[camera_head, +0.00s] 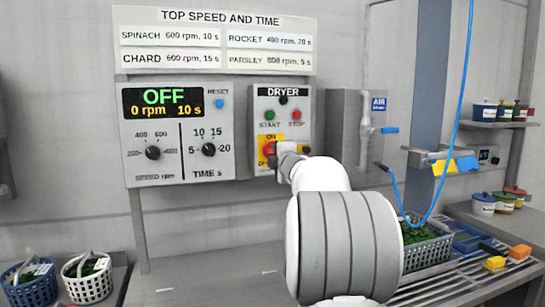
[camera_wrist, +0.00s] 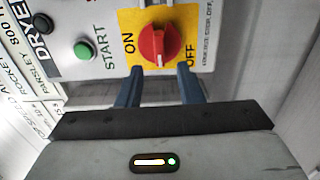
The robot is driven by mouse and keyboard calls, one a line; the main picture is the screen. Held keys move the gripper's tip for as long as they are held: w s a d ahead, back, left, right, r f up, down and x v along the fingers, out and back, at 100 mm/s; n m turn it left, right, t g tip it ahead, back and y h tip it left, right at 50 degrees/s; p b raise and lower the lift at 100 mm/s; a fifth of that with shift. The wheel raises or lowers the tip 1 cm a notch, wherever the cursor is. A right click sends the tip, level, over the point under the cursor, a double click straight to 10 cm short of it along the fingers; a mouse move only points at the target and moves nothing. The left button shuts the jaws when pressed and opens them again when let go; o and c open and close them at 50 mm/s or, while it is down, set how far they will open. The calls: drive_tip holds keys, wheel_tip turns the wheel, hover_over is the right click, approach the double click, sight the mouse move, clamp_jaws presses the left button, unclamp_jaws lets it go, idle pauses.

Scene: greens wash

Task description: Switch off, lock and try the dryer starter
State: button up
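The dryer starter (camera_head: 283,95) is a grey wall box with a dark lamp, a green START button (camera_head: 269,115) and a red STOP button (camera_head: 296,115). Its red rotary switch (camera_wrist: 160,44) sits on a yellow plate (camera_wrist: 128,20) marked ON and OFF; I cannot tell surely which mark it points to. In the head view the switch (camera_head: 268,148) is partly hidden by my gripper (camera_head: 292,155). In the wrist view my gripper (camera_wrist: 161,75) is open, its two blue fingers apart just short of the switch, with nothing between them. I see no lock on the switch.
The control panel (camera_head: 179,176) left of the starter displays OFF, 0 rpm, 10 s. A pipe with a blue-handled AIR valve (camera_head: 389,130) and a blue hose (camera_head: 459,90) are to the right. Baskets (camera_head: 88,280) stand at lower left; a greens crate (camera_head: 425,250) is at lower right.

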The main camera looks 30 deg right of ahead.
drive_tip(key=shift+v, duration=1.6)
